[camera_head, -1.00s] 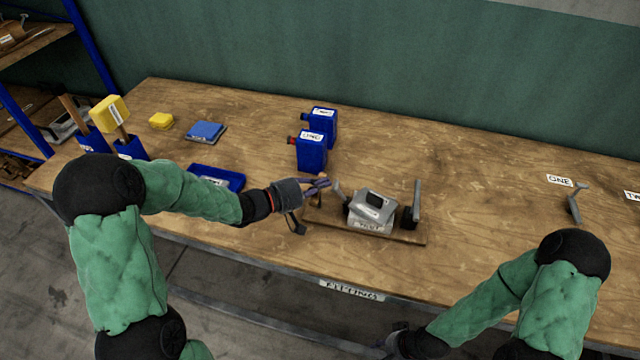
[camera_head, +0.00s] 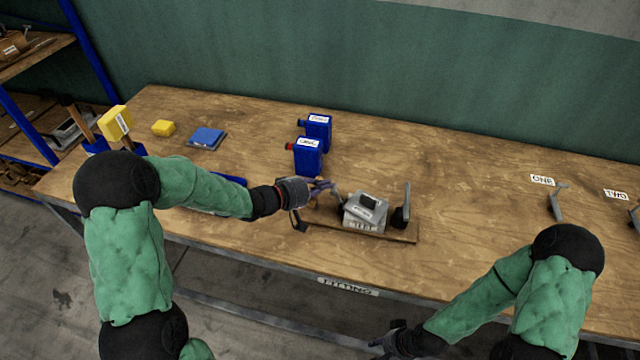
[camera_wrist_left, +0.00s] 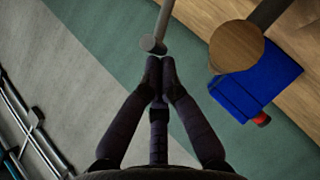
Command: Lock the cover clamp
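The clamp fixture is a wooden base (camera_head: 385,233) carrying a grey block with a lid (camera_head: 366,207) and a black window. A grey upright lever with a black foot (camera_head: 403,208) stands at its right end. A slimmer grey lever (camera_head: 337,196) leans at its left end. My left gripper (camera_head: 328,184) is at this left lever's top. In the left wrist view the fingertips (camera_wrist_left: 160,67) are nearly together, with nothing visible between them; a grey rod's end (camera_wrist_left: 153,44) is just beyond them. Contact is unclear. My right gripper (camera_head: 382,342) is low in front of the table, its fingers too small to read.
Two blue bottles (camera_head: 308,157) stand behind the fixture; one also shows in the left wrist view (camera_wrist_left: 255,90). A round wooden end (camera_wrist_left: 237,46) is right of the fingers there. Yellow and blue items (camera_head: 207,137) lie left. Small grey parts (camera_head: 556,202) sit by labels at right.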

